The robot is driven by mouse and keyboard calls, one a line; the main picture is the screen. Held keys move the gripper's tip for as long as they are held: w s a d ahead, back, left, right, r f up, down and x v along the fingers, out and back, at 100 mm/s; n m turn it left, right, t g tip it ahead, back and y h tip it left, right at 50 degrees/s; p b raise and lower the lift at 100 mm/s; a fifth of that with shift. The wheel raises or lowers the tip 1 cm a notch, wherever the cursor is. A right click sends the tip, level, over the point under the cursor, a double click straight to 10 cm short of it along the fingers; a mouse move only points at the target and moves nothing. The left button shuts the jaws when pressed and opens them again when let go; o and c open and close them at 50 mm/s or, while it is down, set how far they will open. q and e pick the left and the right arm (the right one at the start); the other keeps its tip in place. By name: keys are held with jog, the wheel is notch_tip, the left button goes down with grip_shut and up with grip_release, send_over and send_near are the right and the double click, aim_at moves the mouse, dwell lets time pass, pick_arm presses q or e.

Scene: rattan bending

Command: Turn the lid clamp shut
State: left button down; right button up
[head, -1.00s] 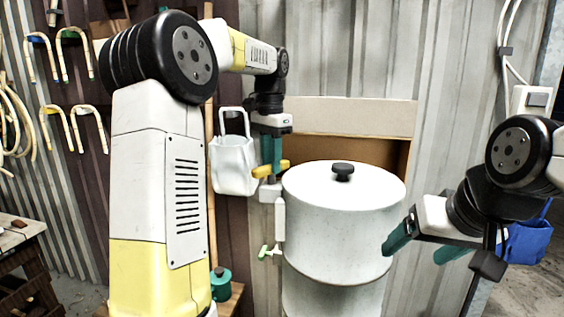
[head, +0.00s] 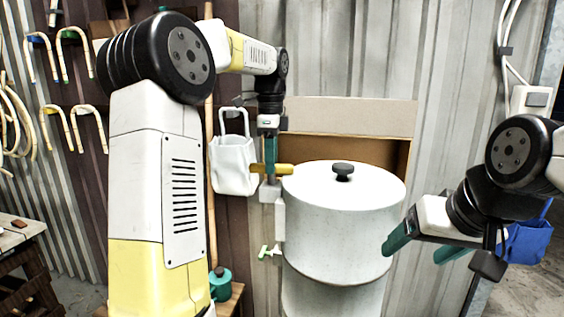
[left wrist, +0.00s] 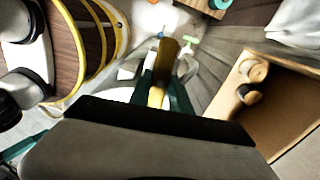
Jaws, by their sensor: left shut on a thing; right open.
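The lid clamp (head: 284,169) is a yellow bar on a pale block at the left rim of the grey-white drum (head: 335,235). The bar lies nearly level in the head view, its right end close to the lid (head: 320,187). The lid sits flat on the drum with a black knob. My left gripper (head: 270,160) points down and is shut on the clamp bar. In the left wrist view the bar (left wrist: 167,52) shows between the teal fingers (left wrist: 165,85). My right gripper (head: 425,250) is open and empty, to the right of the drum.
A white basket (head: 233,165) hangs just left of my left gripper. A green tap (head: 268,251) sticks out below the clamp. An open cardboard-coloured box (head: 350,115) is behind the drum. A teal can (head: 220,285) stands at lower left, and a blue bag (head: 527,240) is at right.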

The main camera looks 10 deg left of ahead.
pick_arm(q)
jog(key=shift+m, duration=0.5)
jog(key=c, duration=1.2)
grip_release()
notch_tip(320, 180, up, 7)
jog(key=shift+w, duration=0.1)
jog(key=shift+r, duration=0.4)
